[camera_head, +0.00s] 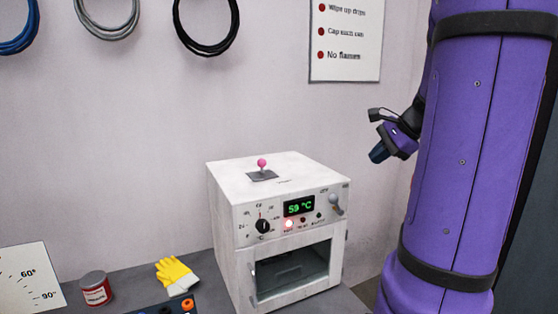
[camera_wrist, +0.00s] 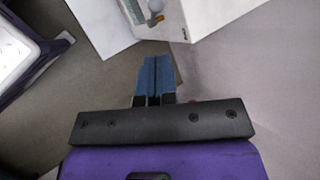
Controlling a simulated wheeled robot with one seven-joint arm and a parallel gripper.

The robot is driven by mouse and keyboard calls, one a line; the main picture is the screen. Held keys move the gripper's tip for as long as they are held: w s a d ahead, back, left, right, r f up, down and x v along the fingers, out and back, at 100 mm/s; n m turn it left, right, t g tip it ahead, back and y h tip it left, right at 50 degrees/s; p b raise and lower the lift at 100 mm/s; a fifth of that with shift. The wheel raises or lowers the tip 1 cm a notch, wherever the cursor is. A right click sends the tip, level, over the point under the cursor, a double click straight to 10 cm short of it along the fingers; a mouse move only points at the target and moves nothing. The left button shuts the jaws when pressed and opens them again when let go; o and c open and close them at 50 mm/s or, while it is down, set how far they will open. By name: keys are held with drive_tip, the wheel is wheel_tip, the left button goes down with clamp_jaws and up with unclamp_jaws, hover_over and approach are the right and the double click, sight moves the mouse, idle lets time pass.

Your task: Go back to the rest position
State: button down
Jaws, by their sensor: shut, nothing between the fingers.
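My gripper (camera_wrist: 155,62) shows in the wrist view with its two blue fingers together and nothing between them. In the head view my gripper (camera_head: 378,154) is at the right, above and to the right of a white oven box (camera_head: 228,215), apart from it. The oven has a pink-knobbed lever on top, a lit display reading 59 °C, a black dial and a grey toggle at the front right. In the wrist view the oven (camera_wrist: 205,18) shows at the top, with its grey toggle (camera_wrist: 155,8) beyond my fingertips. My purple arm fills the right of the head view.
Yellow gloves (camera_head: 175,272), a red can (camera_head: 96,289) and a white angle card (camera_head: 28,278) lie on the grey bench at the left. Coiled hoses (camera_head: 205,52) hang on the wall beside a notice (camera_head: 346,40). The air above the oven is clear.

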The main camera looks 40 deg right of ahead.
drive_tip(key=w+a+r+n+g, duration=0.1)
drive_tip(key=a+n, duration=0.2)
drive_tip(key=a, duration=0.2)
drive_tip(key=w+a+n, duration=0.2)
drive_tip(key=a, duration=0.4)
drive_tip(key=s+a+n+h, duration=0.1)
drive_tip(key=s+a+n, duration=0.3)
drive_tip(key=a+n, duration=0.4)
drive_tip(key=s+a+n+g+h, duration=0.1)
drive_tip(key=s+a+n, duration=0.4)
drive_tip(key=a+n, duration=0.4)
drive_tip(key=a, duration=0.5)
drive_tip(key=shift+s+a+f, duration=0.25)
drive_tip(key=shift+a+f, duration=0.05)
drive_tip(key=shift+a, duration=0.05)
